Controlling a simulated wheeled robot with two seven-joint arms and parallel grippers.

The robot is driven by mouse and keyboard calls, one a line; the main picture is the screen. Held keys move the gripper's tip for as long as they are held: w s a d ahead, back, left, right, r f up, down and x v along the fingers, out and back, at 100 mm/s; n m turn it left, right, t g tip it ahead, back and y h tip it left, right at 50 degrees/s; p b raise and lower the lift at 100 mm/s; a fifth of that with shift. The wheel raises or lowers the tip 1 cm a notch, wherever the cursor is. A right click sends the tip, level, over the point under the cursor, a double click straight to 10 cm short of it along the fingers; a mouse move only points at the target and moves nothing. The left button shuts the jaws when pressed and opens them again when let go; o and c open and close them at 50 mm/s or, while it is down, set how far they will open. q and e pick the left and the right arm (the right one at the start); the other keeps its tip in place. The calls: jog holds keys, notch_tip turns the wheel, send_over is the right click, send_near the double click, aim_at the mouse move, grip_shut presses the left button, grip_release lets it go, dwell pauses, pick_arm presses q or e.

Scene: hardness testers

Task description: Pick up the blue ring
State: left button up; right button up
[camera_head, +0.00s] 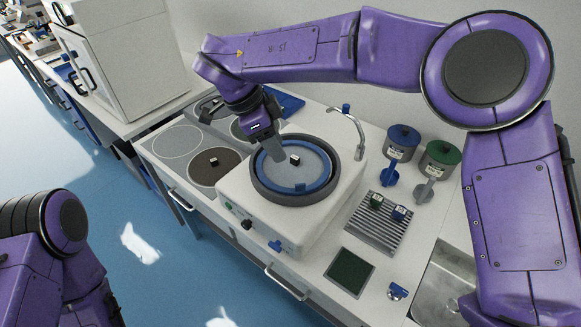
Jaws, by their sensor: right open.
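The blue ring (300,188) lies in the round bowl of a white benchtop machine (255,215), around a grey disc (310,160). A small dark block with a light top (295,160) sits on the disc inside the ring. My right gripper (276,154) reaches down from the upper left over the ring's far-left edge. It is open, with nothing seen between its fingers. It covers part of the ring, and I cannot tell whether it touches it. My left arm shows at the lower left, but its gripper is out of view.
A curved tap (356,130) rises right behind the bowl. Blue (402,140) and green (440,155) topped holders stand at the right, behind a ridged rack (375,222) with small blocks. Flat discs (177,141) lie left of the machine. A sink (447,275) is at lower right.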

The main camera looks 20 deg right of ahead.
aim_at(298, 184)
jog(key=x, duration=1.4)
jog(key=shift+w+a+f+b, duration=0.15)
jog(key=shift+a+b, duration=0.2)
jog(key=shift+b, duration=0.05)
pick_arm(q)
jog(key=shift+w+f, duration=0.1)
jog(key=shift+f, duration=0.85)
pick_arm(e)
grip_shut()
